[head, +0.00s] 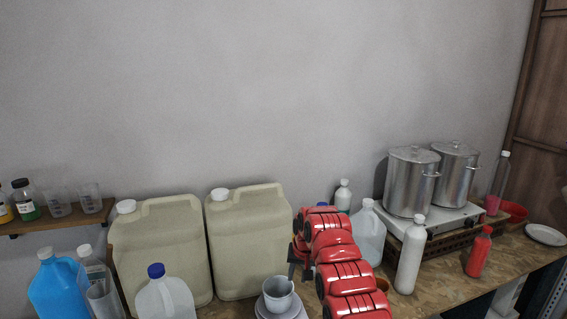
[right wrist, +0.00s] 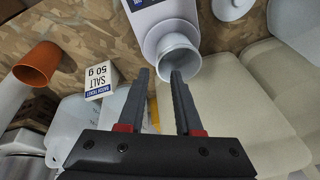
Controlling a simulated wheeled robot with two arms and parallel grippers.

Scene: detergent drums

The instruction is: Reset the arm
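My right arm, red and black, reaches over the front of the table in the head view. Its gripper (head: 300,258) is partly hidden there by the arm, beside a white cup (head: 279,293). The white cup (right wrist: 178,56) is just beyond the fingertips. My left arm and gripper are not in view.
Two beige drums (head: 162,252) (head: 250,240) stand behind the cup. Clear and blue jugs (head: 165,298) (head: 60,289) are at left. Steel pots (head: 409,182), a white bottle (head: 410,255) and a red bottle (head: 478,252) are at right. A salt box (right wrist: 100,81) and orange cup (right wrist: 38,64) are near the gripper.

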